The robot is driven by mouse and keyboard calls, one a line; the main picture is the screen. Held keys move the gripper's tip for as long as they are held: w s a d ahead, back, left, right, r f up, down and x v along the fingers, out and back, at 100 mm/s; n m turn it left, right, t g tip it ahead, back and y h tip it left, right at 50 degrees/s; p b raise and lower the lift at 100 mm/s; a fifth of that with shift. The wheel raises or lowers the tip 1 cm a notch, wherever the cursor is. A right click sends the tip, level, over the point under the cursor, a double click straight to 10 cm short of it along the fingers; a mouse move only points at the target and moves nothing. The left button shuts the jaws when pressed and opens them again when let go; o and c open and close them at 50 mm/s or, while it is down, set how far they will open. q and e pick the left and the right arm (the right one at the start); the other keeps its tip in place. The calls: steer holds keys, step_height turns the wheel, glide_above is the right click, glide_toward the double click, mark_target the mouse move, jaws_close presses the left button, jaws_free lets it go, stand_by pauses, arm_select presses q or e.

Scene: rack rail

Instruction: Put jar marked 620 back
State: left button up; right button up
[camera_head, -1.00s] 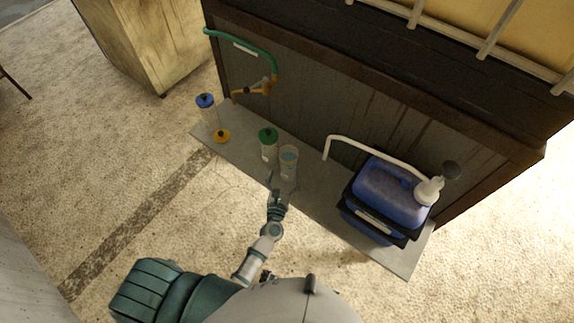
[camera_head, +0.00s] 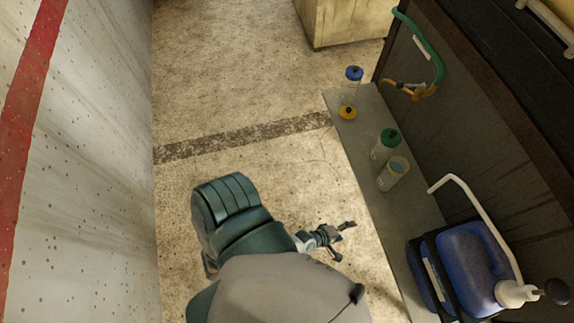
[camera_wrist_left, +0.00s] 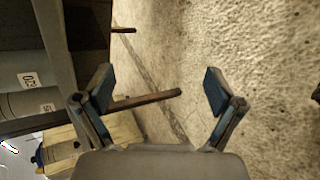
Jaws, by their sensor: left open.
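My left gripper (camera_head: 345,232) is open and empty over the floor, left of the grey shelf, apart from the jars. It also shows open in the left wrist view (camera_wrist_left: 160,92), with only floor and a dark bar behind its fingers. A blue-lidded jar (camera_head: 352,84) stands at the far end. In the left wrist view a label (camera_wrist_left: 28,80) seems to read 620 turned over; I cannot match its jar to the head view. My right gripper is out of view.
A yellow lid or small pot (camera_head: 347,113) is beside the blue-lidded jar. A blue canister (camera_head: 468,262) in a black holder fills the shelf's near end. A white bent pipe (camera_head: 482,210) rises behind it. Open floor (camera_head: 250,90) lies left, bounded by a wall (camera_head: 85,170).

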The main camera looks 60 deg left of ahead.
arm_select(q)
steer(key=s+a+f+m+g+y, duration=0.1)
steer(key=s+a+f+m+g, duration=0.4)
steer(key=s+f+m, duration=0.5)
steer(key=s+a+f+m+g+y, duration=0.2)
steer(key=s+a+f+m+g, duration=0.3)
steer(key=s+f+m, duration=0.4)
steer(key=shift+s+a+f+m, duration=0.45)
steer(key=shift+s+f, duration=0.25)
steer(key=shift+s, duration=2.9)
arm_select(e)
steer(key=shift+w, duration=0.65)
